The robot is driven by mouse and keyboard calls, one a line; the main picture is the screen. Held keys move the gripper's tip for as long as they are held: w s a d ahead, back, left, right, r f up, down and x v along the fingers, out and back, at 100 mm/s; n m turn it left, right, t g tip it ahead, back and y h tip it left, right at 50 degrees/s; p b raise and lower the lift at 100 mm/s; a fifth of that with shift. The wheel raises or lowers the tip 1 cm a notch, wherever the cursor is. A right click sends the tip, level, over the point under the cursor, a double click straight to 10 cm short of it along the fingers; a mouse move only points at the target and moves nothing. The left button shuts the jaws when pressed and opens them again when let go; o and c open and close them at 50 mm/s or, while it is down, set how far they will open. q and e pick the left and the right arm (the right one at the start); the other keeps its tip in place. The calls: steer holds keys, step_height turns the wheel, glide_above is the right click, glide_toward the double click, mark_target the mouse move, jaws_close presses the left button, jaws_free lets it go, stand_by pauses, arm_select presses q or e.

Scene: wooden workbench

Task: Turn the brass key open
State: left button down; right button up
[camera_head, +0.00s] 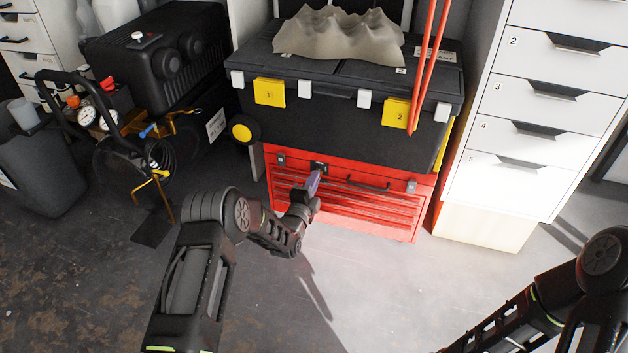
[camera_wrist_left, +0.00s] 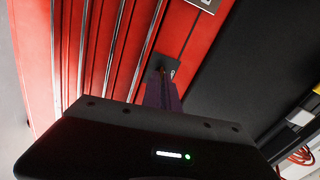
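My left gripper (camera_head: 314,183) is at the upper front of the red drawer chest (camera_head: 345,215), with its purple fingertips close to a small dark lock plate (camera_head: 320,167). In the left wrist view the fingers (camera_wrist_left: 161,88) point at the dark plate (camera_wrist_left: 168,70) on the red front and look close together. I cannot make out the brass key; the fingers and the wrist housing hide the spot where they meet the plate. Whether anything is between the fingers cannot be seen. My right arm shows at the lower right, but its gripper is out of view.
A black toolbox (camera_head: 340,112) with yellow tags sits on the red chest. White drawers (camera_head: 545,110) stand close on the right. Black equipment with gauges (camera_head: 95,115) and a hose stands at left. The floor in front (camera_head: 370,290) is clear.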

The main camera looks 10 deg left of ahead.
arm_select(q)
steer(key=shift+n, duration=8.1)
steer(key=c, duration=1.6)
jaws_free()
steer(key=shift+c, duration=0.2)
